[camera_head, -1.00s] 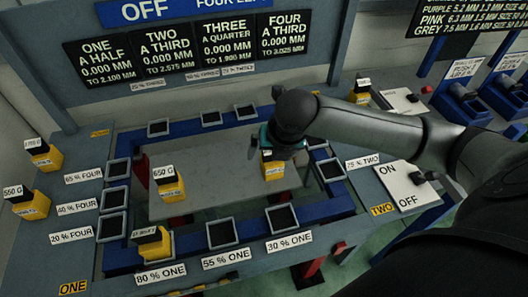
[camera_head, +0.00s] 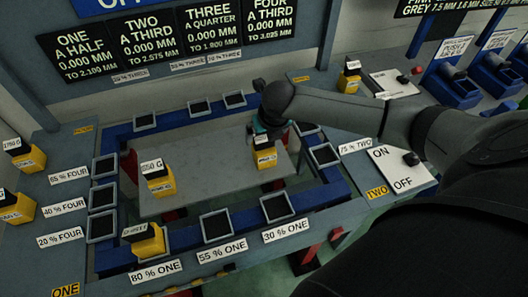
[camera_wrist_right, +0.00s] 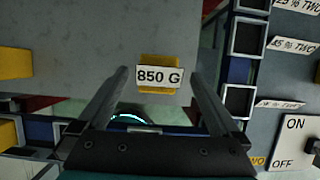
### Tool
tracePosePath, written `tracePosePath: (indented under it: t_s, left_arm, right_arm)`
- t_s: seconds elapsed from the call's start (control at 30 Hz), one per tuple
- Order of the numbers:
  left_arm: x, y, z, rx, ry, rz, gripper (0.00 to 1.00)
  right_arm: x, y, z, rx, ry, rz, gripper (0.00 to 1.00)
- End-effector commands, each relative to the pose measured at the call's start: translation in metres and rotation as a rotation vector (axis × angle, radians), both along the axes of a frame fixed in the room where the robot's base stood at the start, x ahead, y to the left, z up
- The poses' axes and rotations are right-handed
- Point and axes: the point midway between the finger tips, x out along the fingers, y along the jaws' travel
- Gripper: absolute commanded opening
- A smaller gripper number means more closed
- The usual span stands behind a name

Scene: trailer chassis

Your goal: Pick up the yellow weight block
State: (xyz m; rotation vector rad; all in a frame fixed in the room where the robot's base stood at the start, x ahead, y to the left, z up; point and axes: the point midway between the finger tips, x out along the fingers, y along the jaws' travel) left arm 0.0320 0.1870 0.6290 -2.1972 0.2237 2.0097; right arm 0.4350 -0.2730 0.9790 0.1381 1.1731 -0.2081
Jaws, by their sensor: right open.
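A yellow weight block (camera_head: 266,161) with a black top and a white label stands on the grey plate (camera_head: 215,184) in the head view. In the right wrist view this block (camera_wrist_right: 159,59) carries a label reading 850 G. My right gripper (camera_wrist_right: 158,78) is open, with its two fingers on the left and right of the block in that view. In the head view my right gripper (camera_head: 268,130) is just above and behind the block, and its fingers are mostly hidden. I cannot tell whether the fingers touch it. My left gripper is not in view.
Another yellow weight block (camera_head: 160,186) stands on the plate to the left. One more (camera_head: 147,243) sits on the frame by the 80 % ONE label. Several blocks stand at the left edge. A blue frame (camera_head: 250,227) with dark square pads surrounds the plate.

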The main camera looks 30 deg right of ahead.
Motion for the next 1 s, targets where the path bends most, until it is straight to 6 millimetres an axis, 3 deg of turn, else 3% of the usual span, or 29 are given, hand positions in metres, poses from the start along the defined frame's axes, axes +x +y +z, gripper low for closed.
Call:
tracePosePath:
  t_s: [0.5,0.8,1.0]
  left_arm:
    - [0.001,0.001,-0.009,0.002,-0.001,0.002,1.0]
    - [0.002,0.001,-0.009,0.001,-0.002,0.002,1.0]
    - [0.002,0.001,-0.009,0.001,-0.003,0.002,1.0]
  right_arm:
    - [0.018,-0.003,-0.046,0.0,0.0,-0.001,1.0]
    - [0.019,-0.003,-0.049,0.0,-0.001,0.001,1.0]
    - [0.019,-0.003,-0.049,0.0,-0.001,0.0,0.8]
